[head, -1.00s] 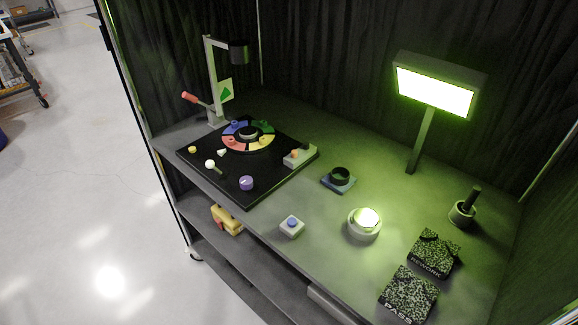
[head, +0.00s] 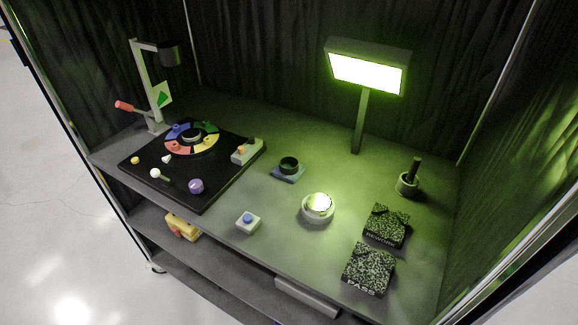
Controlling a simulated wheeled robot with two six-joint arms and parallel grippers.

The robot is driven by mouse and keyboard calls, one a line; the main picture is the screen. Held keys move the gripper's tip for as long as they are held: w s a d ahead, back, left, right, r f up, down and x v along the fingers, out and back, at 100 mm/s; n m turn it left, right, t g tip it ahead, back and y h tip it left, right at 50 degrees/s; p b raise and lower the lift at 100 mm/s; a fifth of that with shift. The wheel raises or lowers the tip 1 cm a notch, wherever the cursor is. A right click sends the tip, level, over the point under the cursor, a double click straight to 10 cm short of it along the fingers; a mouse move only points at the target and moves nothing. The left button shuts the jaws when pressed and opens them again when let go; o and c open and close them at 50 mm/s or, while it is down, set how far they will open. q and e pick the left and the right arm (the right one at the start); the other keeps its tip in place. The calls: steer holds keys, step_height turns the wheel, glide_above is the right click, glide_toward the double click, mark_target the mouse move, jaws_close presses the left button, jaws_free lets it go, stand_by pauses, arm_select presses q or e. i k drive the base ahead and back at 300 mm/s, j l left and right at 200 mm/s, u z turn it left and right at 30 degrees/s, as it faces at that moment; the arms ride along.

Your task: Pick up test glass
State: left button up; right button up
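No object is clearly marked as the test glass, and I cannot tell for certain which one it is. A dark ring-shaped piece (head: 289,165) sits on a small blue-grey base (head: 288,176) near the middle of the table. To its front right, a round shiny disc (head: 318,203) rests in a pale round holder (head: 317,217). Both stand apart on the table, with nothing touching them from above. Neither of my grippers is in the head view.
A black board (head: 203,198) with a coloured wheel (head: 178,149) and a lever stand (head: 150,90) fills the table's left. A lit green lamp (head: 367,73) stands behind. PASS (head: 369,268) and REWORK (head: 386,225) trays, a cup with a dark handle (head: 407,185) and a blue button (head: 248,219) stand around.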

mark_target(288, 165)
steer(key=k+j+z, duration=0.45)
steer(key=k+j, duration=0.45)
